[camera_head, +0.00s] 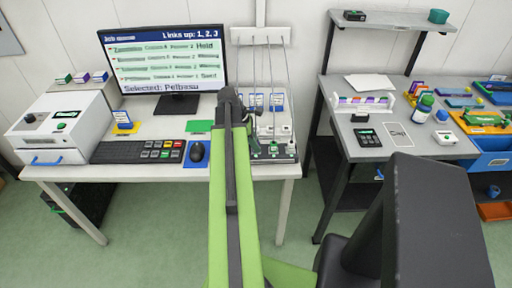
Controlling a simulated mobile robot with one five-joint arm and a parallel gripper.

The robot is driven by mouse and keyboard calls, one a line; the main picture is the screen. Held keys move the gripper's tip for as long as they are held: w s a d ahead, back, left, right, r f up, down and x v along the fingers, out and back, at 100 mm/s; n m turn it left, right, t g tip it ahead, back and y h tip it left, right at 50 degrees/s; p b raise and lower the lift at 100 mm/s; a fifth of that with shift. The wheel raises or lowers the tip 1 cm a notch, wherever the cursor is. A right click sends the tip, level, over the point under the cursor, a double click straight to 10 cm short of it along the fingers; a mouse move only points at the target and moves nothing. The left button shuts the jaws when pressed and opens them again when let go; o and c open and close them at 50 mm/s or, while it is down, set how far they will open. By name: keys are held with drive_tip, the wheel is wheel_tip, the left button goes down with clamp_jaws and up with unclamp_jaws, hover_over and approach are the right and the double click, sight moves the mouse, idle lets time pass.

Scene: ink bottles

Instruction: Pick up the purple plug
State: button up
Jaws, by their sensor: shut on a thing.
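My green arm (240,200) reaches forward over the front edge of the left desk. My gripper (253,137) is at its far end, low over the desk beside a dark device (276,151). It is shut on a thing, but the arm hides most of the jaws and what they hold. I cannot make out a purple plug there. Thin cables hang from a white rack (262,36) behind, and small white pieces (287,130) show near the device.
A monitor (165,60), keyboard (138,151), mouse (197,151) and white machine (62,128) stand left of my arm. Small coloured blocks (81,77) sit on the machine. The right-hand bench (440,165) is crowded. A gap lies between the desks.

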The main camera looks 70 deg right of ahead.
clamp_jaws()
